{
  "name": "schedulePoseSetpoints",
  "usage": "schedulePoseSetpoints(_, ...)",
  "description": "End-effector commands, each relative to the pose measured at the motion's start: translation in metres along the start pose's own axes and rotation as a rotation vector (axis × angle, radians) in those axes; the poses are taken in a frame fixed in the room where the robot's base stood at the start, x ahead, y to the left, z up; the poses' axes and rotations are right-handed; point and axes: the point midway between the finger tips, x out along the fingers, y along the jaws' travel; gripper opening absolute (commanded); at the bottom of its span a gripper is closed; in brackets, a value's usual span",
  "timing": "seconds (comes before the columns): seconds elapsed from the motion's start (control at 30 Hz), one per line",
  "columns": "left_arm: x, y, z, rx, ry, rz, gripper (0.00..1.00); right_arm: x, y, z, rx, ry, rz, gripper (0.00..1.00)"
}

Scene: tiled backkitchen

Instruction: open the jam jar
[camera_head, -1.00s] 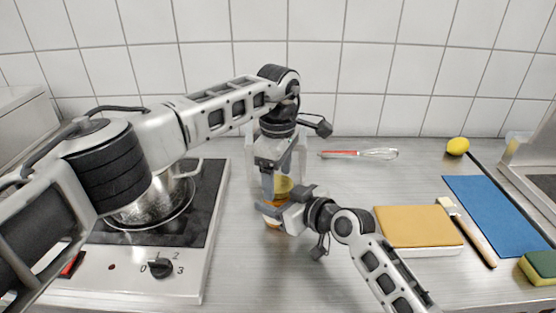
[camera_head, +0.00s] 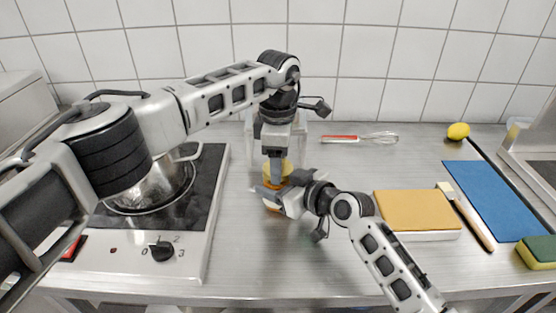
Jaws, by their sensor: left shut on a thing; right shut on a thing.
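The jam jar (camera_head: 273,208) stands on the steel counter at the middle, mostly hidden behind my grippers. Its yellow lid (camera_head: 287,168) shows on top. My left gripper (camera_head: 277,178) points straight down from above and is shut on the lid. My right gripper (camera_head: 268,195) reaches in from the right, low over the counter, and is shut on the jar's body. I cannot tell whether the lid is apart from the jar.
A hob with a steel pot (camera_head: 155,188) is at left. A clear container (camera_head: 248,128) stands behind the jar. A whisk (camera_head: 360,138), an orange-topped block (camera_head: 417,207), a brush (camera_head: 468,220), a blue mat (camera_head: 497,207), a lemon (camera_head: 458,131) and a sponge (camera_head: 540,251) lie right.

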Motion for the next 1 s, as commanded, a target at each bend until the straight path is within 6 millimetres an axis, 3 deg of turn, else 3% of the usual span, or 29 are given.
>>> schedulePoseSetpoints(0.27, 0.000, -0.001, 0.001, -0.015, -0.001, -0.002, 0.29, 0.000, 0.001, 0.001, 0.002, -0.001, 0.001, 0.00)
schedulePoseSetpoints(0.3, 0.000, -0.001, 0.001, -0.014, -0.001, -0.002, 0.67, 0.000, 0.001, 0.001, 0.002, -0.001, 0.001, 0.00)
schedulePoseSetpoints(0.37, 0.000, -0.001, 0.001, -0.014, -0.001, -0.002, 0.78, 0.000, 0.001, 0.001, 0.002, -0.001, 0.001, 0.00)
schedulePoseSetpoints(0.67, -0.002, 0.000, 0.000, -0.013, 0.000, 0.000, 0.78, 0.000, 0.001, 0.001, 0.001, -0.001, 0.001, 0.00)
schedulePoseSetpoints(1.0, -0.041, 0.000, 0.000, -0.014, -0.001, 0.002, 0.78, 0.000, 0.001, 0.001, 0.001, -0.001, 0.001, 0.00)
